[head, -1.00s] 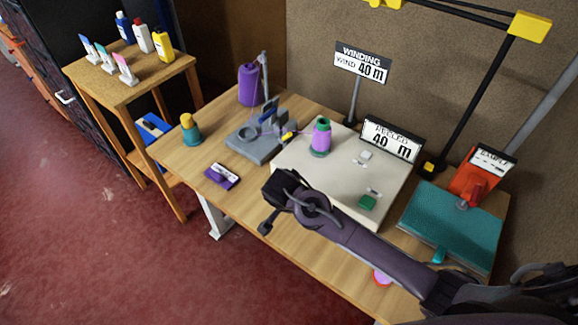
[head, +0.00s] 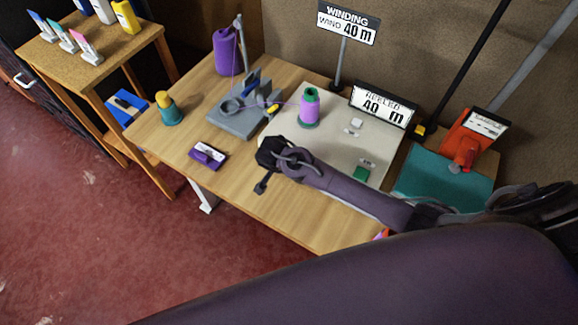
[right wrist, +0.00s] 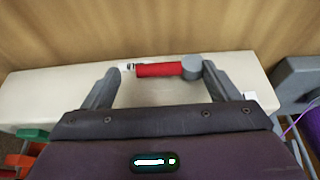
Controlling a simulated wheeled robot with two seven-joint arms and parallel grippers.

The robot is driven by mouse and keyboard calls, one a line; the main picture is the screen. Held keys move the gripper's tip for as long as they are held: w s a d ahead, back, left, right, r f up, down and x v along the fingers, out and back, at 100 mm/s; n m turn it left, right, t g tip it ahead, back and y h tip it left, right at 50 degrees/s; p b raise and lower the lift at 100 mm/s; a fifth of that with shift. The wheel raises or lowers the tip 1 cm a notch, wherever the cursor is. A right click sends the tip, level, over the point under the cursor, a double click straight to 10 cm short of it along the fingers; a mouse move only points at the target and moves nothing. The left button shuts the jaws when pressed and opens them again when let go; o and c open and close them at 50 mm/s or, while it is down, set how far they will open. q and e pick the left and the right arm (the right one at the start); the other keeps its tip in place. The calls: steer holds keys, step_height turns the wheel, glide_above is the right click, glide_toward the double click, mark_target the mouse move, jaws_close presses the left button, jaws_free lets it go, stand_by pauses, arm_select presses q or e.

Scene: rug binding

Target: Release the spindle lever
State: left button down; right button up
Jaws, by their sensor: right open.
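The cream winder box (head: 330,135) stands on the wooden table with a purple spool on a green core (head: 309,106) upright on top. In the right wrist view, a red lever handle (right wrist: 159,70) with a grey hub at its right end lies crosswise in front of the cream box (right wrist: 60,92). My right gripper (right wrist: 163,70) is open, with one finger at each end of the handle; I cannot tell whether they touch it. In the head view, my right gripper (head: 264,170) is at the box's front left, and the lever is hidden. My left gripper is out of view.
Signs read "WINDING WIND 40 m" (head: 347,22) and "REELED 40 m" (head: 383,104). A grey thread stand (head: 240,118) is left of the box. A teal mat (head: 425,174) lies right.

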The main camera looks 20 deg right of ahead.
steer(key=shift+s, duration=0.1)
steer(key=c, duration=1.4)
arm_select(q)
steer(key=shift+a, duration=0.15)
arm_select(e)
steer(key=shift+r, duration=0.1)
